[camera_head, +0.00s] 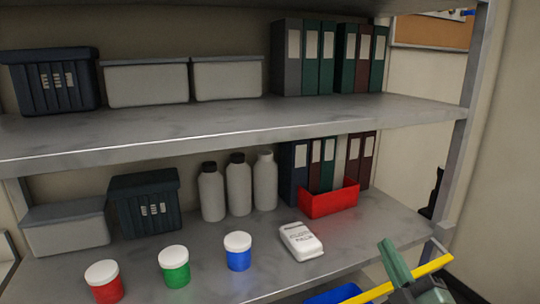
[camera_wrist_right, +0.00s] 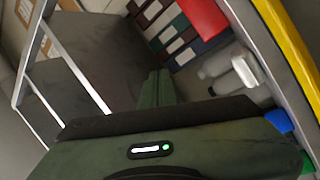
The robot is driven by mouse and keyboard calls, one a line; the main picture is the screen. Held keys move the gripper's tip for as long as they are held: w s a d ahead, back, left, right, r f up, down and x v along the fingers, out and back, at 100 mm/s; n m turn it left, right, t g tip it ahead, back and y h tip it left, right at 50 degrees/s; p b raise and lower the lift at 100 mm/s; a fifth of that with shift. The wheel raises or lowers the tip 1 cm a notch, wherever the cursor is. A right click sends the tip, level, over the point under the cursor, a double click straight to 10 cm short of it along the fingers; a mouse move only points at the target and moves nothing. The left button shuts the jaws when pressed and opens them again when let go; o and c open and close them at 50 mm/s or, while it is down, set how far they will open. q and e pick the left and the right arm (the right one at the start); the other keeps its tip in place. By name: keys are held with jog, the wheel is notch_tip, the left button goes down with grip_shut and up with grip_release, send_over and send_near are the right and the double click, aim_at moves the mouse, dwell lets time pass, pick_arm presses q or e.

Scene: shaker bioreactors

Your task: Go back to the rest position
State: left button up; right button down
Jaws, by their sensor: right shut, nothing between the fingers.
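My right gripper (camera_head: 388,243) is at the lower right of the head view, in front of the shelf's right part. Its green fingers are shut with nothing between them. In the right wrist view the shut fingers (camera_wrist_right: 156,86) point up the picture and touch nothing that I can see. My left gripper is not in view.
A yellow bar (camera_head: 428,267) crosses close by my right gripper. The lower shelf (camera_head: 365,226) holds a white packet (camera_head: 301,241), a red bin (camera_head: 328,200), and red (camera_head: 104,284), green (camera_head: 174,268) and blue (camera_head: 238,253) jars. A shelf post (camera_head: 462,130) stands right.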

jog(key=s+d+f+m+g+h, duration=0.2)
jog(key=s+f+m+g, duration=0.25)
jog(key=f, duration=0.65)
jog(key=s+d+f+m+g+h, duration=0.15)
jog(key=s+f+m+g, duration=0.3)
jog(key=f, duration=0.65)
jog(key=s+a+f+m+g+y, duration=0.1)
jog(key=s+a+f+g, duration=0.3)
jog(key=s, duration=0.5)
jog(key=s+a+f+m+g+y, duration=0.1)
jog(key=s+a+f+g, duration=0.1)
jog(key=s+f+g, duration=0.45)
jog(key=s+f+p, duration=0.1)
jog(key=s+f, duration=0.1)
jog(key=f, duration=1.1)
jog(key=s+f+p, duration=0.1)
jog(key=s+f, duration=0.1)
jog(key=f, duration=1.2)
jog(key=s+d+f, duration=0.3)
jog(key=s+f, duration=1)
jog(key=s, duration=0.3)
jog(key=shift+n+h+p, duration=0.3)
jog(key=shift+n+h, duration=0.05)
jog(key=shift+n, duration=0.05)
